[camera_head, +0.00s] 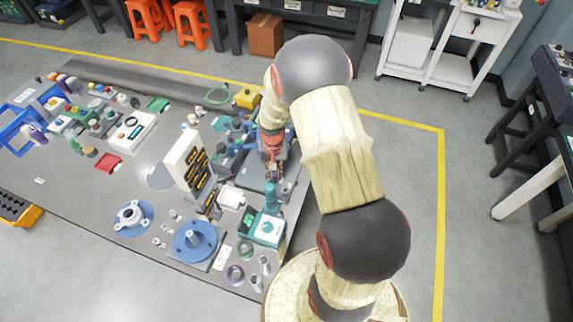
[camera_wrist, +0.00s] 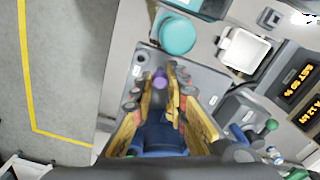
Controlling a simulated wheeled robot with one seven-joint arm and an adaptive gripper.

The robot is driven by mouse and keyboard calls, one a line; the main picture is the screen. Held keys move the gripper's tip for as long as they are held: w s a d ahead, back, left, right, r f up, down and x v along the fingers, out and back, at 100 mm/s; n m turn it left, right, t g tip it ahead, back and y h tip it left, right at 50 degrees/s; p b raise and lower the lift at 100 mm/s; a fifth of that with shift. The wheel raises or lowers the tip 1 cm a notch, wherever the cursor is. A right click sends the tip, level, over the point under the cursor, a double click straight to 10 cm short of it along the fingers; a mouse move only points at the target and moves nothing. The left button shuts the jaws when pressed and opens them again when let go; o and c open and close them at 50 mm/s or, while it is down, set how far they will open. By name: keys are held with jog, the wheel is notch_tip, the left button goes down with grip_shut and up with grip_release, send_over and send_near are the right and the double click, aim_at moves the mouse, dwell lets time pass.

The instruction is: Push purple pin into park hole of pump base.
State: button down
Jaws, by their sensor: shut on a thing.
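My gripper (camera_wrist: 160,84) reaches down from the bottom of the wrist view, its yellow fingers closed around the small purple pin (camera_wrist: 159,77). The pin's rounded purple top shows between the fingertips; its lower end is hidden. Behind it lies a grey plate that appears to be the pump base (camera_wrist: 202,80), with a small round fitting or hole (camera_wrist: 137,70) just left of the fingertips. I cannot tell whether the pin touches the plate or is in a hole. In the head view my gripper (camera_head: 273,172) is over the table's right part, and the pin is too small to make out.
A teal round-topped device (camera_wrist: 178,35) stands close beyond the plate, with a white tray (camera_wrist: 244,50) and a display panel (camera_wrist: 300,90) to the right. In the head view, a white rack (camera_head: 184,160) and blue-based parts (camera_head: 195,240) crowd the table. Floor lies open left in the wrist view.

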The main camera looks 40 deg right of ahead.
jog(key=shift+m, duration=0.7)
jog(key=shift+s+d+f+b, duration=0.55)
jog(key=shift+d+f, duration=0.25)
jog(key=shift+f, duration=0.1)
jog(key=shift+s+d+f+b, duration=0.4)
jog(key=shift+s+d+f, duration=0.15)
jog(key=shift+d+f, duration=0.3)
jog(key=shift+s+a+f, duration=0.1)
jog(key=shift+a+f, duration=0.05)
jog(key=shift+f, duration=0.05)
jog(key=shift+f+b, duration=0.7)
jog(key=shift+f, duration=0.35)
jog(key=shift+f, duration=0.2)
jog(key=shift+f+b, duration=0.4)
jog(key=shift+f, duration=0.05)
jog(key=shift+f, duration=0.15)
jog(key=c, duration=1.8)
grip_release()
